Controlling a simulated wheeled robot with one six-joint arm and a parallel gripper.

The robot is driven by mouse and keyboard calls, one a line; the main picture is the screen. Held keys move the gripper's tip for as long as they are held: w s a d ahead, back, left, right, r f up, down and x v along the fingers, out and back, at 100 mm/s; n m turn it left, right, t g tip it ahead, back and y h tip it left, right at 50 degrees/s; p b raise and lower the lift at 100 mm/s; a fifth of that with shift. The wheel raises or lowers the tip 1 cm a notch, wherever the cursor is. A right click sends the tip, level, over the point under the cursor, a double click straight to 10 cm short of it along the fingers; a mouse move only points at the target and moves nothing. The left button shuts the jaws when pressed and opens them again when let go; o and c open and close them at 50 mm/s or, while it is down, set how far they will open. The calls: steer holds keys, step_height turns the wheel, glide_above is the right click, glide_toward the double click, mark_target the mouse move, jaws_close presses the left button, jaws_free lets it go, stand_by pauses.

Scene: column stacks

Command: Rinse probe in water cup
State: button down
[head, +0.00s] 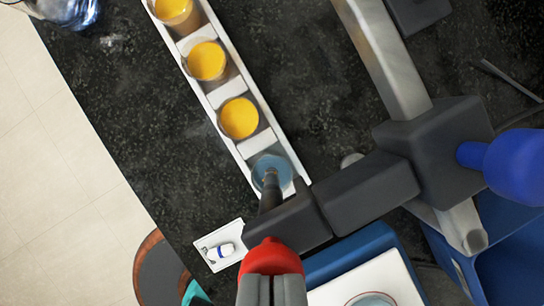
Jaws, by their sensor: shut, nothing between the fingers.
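A cup of bluish water (270,174) sits at the near end of a white rack (264,107). A dark rod-like probe (270,192) points into it from a black clamp arm (366,193); its lower tip lies within the cup's outline, but I cannot tell how deep it goes. A red knob (270,256) is at the clamp arm's end. My gripper (271,280) is at the bottom edge, shut and empty, just below the red knob in the picture. I cannot tell whether it touches the knob.
Cups of orange liquid (239,118) fill the rest of the rack. A metal post (383,60) and blue knob (516,166) stand right. A small white tray (219,245) holds a vial. A blue-and-white device (370,280) is lower right.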

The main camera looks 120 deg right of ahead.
steer(key=shift+f, duration=0.85)
steer(key=shift+r, duration=3.5)
steer(key=shift+d, duration=0.1)
steer(key=s+d+f+m+t, duration=0.1)
steer(key=d+m+t, duration=0.15)
steer(key=d, duration=0.35)
steer(key=s+d+f+m+t+y, duration=0.1)
steer(key=s+d+t, duration=0.15)
steer(key=d, duration=0.45)
steer(key=s+d+f+m+t, duration=0.1)
steer(key=d+m+t, duration=0.15)
steer(key=d, duration=0.35)
steer(key=s+d+f+m+t+h, duration=0.1)
steer(key=s+d+f+m+t, duration=0.1)
steer(key=s+d+f+t, duration=0.2)
steer(key=s+d+f+m+t+h, duration=0.1)
steer(key=s+d+f+m+t, duration=0.2)
steer(key=s+d, duration=0.6)
steer(key=shift+d+f+t+h, duration=0.4)
steer(key=shift+d+f+t, duration=0.25)
steer(key=shift+t, duration=0.2)
steer(key=c, duration=2.2)
jaws_free()
